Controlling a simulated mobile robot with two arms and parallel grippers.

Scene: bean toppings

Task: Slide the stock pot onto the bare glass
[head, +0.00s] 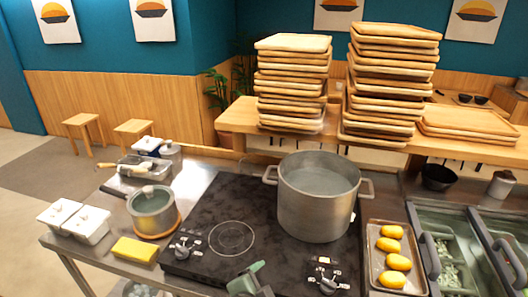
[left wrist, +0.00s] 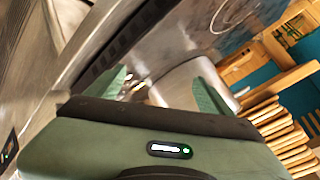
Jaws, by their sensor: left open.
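The large steel stock pot (head: 316,205) stands upright on the right part of the black glass cooktop (head: 212,206), with a handle on each side and pale liquid inside. The bare glass with a marked ring (head: 231,238) lies to its left and nearer me. My left gripper (head: 247,280) is at the cooktop's front edge, in front of the pot and apart from it. The left wrist view shows its green fingers (left wrist: 158,95) spread, with blurred shiny metal beyond that I cannot name surely. My right gripper is out of view.
A lidded small pot (head: 152,210) on a wooden trivet and a yellow sponge (head: 135,250) are left of the cooktop. A tray of yellow items (head: 376,282) lies close right of the pot. Control knobs (head: 327,277) stand at the front. Stacked wooden trays (head: 291,85) are behind.

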